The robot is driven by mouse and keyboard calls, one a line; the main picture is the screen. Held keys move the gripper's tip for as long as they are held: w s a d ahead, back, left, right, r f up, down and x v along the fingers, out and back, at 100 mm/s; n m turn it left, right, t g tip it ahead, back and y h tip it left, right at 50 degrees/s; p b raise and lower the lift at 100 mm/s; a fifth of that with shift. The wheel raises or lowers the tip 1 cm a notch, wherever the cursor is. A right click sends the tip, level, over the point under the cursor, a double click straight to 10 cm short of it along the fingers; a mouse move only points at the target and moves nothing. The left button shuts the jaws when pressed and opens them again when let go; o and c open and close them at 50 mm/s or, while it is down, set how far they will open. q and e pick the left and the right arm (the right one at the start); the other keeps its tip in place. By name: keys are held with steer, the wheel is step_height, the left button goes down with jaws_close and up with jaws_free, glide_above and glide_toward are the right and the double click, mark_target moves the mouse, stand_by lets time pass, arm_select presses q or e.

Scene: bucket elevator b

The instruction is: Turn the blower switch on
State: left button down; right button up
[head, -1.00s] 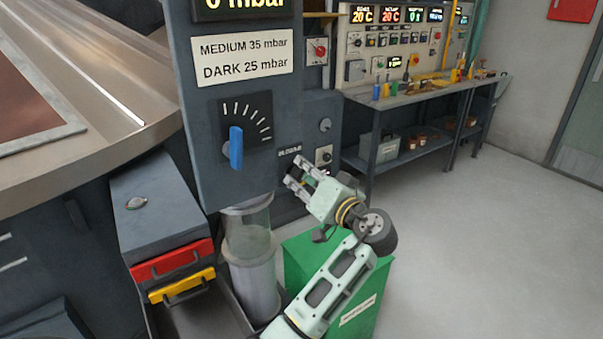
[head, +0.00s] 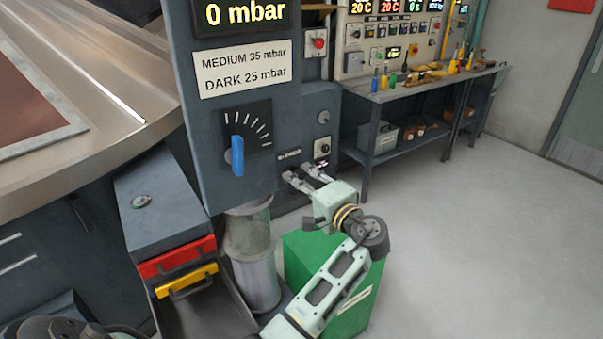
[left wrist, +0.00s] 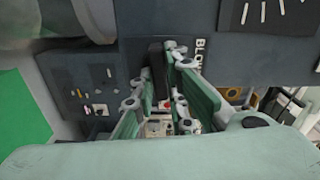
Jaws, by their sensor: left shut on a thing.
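The blower switch (left wrist: 155,70) shows as a dark upright bar beside the partly covered white BLOWER label (left wrist: 200,55) in the left wrist view. My left gripper (left wrist: 166,82) has its green-padded fingers on either side of this bar and is shut on it. In the head view my left gripper (head: 302,176) is at the lower front of the grey cabinet, just below the label (head: 288,155). The switch itself is hidden there, so I cannot tell its position. The pressure display (head: 241,13) reads 0 mbar. My right gripper is not in view.
A blue-handled dial (head: 237,155) is on the panel above left of the gripper. A plate with a black knob (head: 323,147) is close to the fingers. A green bin (head: 345,315) stands under my arm. A workbench (head: 420,90) is behind; floor at right is clear.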

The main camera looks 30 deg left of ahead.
arm_select(q)
steer(key=shift+m+p, duration=0.3)
steer(key=shift+m, duration=0.3)
steer(key=shift+f, duration=0.1)
steer(key=c, duration=1.8)
jaws_free()
steer(key=shift+o, duration=0.2)
steer(key=v, duration=0.7)
steer(key=shift+d, duration=0.3)
